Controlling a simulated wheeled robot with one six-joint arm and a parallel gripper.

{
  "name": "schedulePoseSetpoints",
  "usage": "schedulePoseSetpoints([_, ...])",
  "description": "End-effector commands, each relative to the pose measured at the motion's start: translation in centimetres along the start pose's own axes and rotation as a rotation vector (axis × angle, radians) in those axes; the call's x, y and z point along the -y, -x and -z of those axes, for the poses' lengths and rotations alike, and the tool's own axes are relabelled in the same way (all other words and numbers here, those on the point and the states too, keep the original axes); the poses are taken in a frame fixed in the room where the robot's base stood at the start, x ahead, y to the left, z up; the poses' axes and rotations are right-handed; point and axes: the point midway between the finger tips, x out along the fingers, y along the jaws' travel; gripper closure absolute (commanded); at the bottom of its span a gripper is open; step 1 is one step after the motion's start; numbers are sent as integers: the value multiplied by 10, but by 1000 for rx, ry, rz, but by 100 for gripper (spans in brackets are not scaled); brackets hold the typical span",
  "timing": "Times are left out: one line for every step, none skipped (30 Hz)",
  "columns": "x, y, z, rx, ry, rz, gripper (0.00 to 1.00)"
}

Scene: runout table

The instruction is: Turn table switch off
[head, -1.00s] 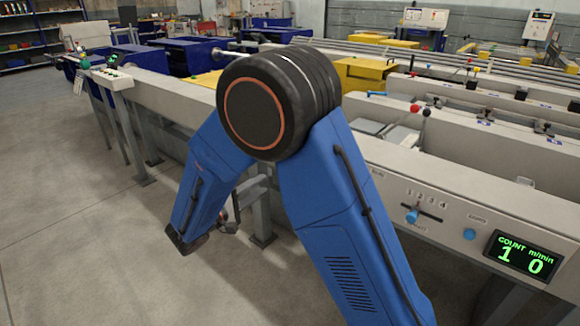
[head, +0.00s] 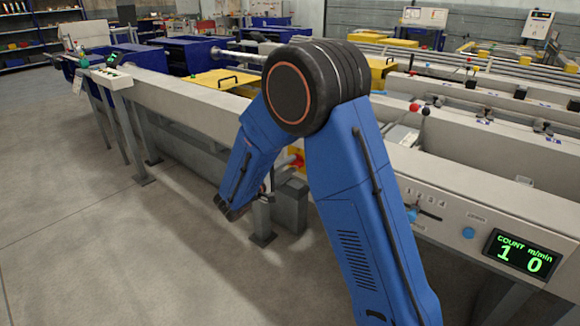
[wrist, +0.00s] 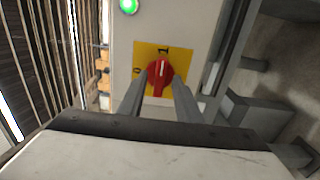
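The table switch is a red rotary knob (wrist: 160,72) on a yellow plate (wrist: 179,60) marked 0 and 1. In the wrist view its white line points up toward the 1, and the 0 is to its left. In the head view the red knob (head: 297,159) shows partly behind my arm. My gripper (wrist: 159,82) is open, with one finger on each side of the knob's lower part in the picture. I see gaps between fingers and knob; whether the tips reach its depth I cannot tell.
A lit green lamp (wrist: 129,6) sits above the switch plate. The panel at right has a display (head: 524,255) reading COUNT 1 and m/min 0, a blue button (head: 468,233) and a slider. Grey posts stand beside the switch. The floor at left is clear.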

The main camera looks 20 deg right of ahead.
Motion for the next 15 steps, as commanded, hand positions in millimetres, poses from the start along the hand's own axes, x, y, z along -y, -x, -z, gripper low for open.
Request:
schedulePoseSetpoints([0, -4, 0, 2, 0, 0, 69])
schedulePoseSetpoints([0, -6, 0, 2, 0, 0, 69])
schedulePoseSetpoints([0, -7, 0, 1, 0, 0, 69])
schedulePoseSetpoints([0, -8, 0, 1, 0, 0, 69])
schedulePoseSetpoints([0, -8, 0, 1, 0, 0, 69])
schedulePoseSetpoints([0, -9, 0, 0, 0, 0, 69])
schedulePoseSetpoints([0, -9, 0, 0, 0, 0, 69])
schedulePoseSetpoints([0, -9, 0, 0, 0, 0, 69])
schedulePoseSetpoints([0, -9, 0, 0, 0, 0, 69])
schedulePoseSetpoints([0, -9, 0, 0, 0, 0, 69])
schedulePoseSetpoints([0, -9, 0, 0, 0, 0, 69])
schedulePoseSetpoints([0, -9, 0, 0, 0, 0, 69])
schedulePoseSetpoints([0, -8, 0, 0, 0, 0, 71])
schedulePoseSetpoints([0, -8, 0, 0, 0, 0, 78])
schedulePoseSetpoints([0, -8, 0, 0, 0, 0, 88])
